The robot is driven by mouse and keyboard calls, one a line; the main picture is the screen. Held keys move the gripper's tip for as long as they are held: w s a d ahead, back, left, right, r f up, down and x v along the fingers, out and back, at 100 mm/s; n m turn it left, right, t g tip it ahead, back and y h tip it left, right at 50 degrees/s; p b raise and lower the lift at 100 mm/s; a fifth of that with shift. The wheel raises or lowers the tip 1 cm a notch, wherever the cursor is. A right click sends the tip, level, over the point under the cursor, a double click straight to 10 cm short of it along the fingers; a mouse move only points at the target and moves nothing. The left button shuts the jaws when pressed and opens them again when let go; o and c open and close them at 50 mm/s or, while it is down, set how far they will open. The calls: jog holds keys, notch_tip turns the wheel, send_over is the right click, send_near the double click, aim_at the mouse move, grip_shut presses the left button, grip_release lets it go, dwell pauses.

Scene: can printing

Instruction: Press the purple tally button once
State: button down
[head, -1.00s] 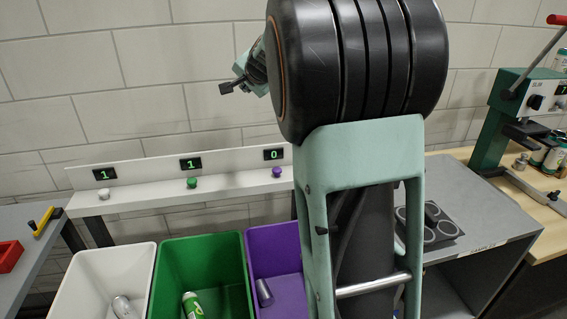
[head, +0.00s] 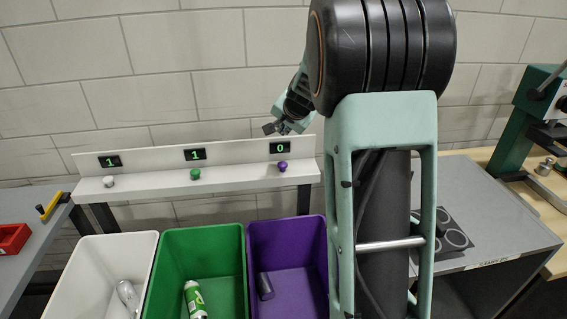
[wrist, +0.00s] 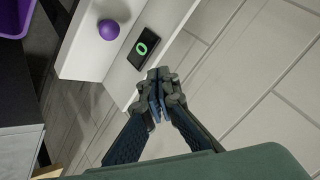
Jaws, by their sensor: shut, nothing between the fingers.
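The purple tally button (head: 282,166) sits on the white shelf below a counter display (head: 280,148) that reads 0. In the wrist view the purple button (wrist: 108,30) is a round knob at the upper left, beside the display (wrist: 143,47) showing a green 0. My gripper (head: 270,128) is just above and left of that display in the head view. In the wrist view my gripper (wrist: 158,98) has its fingers together and empty. It is apart from the button.
White (head: 109,181) and green (head: 195,174) buttons stand left on the shelf, their displays each reading 1. Below are a white bin (head: 80,262), a green bin (head: 225,262) and a purple bin (head: 300,255), each holding a can. A tiled wall rises behind the shelf.

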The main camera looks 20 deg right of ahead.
aim_at(282, 161)
notch_tip(282, 161, down, 9)
jog(key=b, duration=0.7)
jog(key=shift+r+b, duration=0.1)
jog(key=shift+b, duration=0.3)
dwell(1.0)
jog(key=shift+f+b, duration=0.45)
jog(key=shift+b, duration=0.05)
jog(key=shift+f+b, duration=0.9)
dwell(0.8)
jog(key=shift+r, duration=0.1)
jog(key=shift+r+p, duration=1.15)
jog(key=shift+r, duration=0.1)
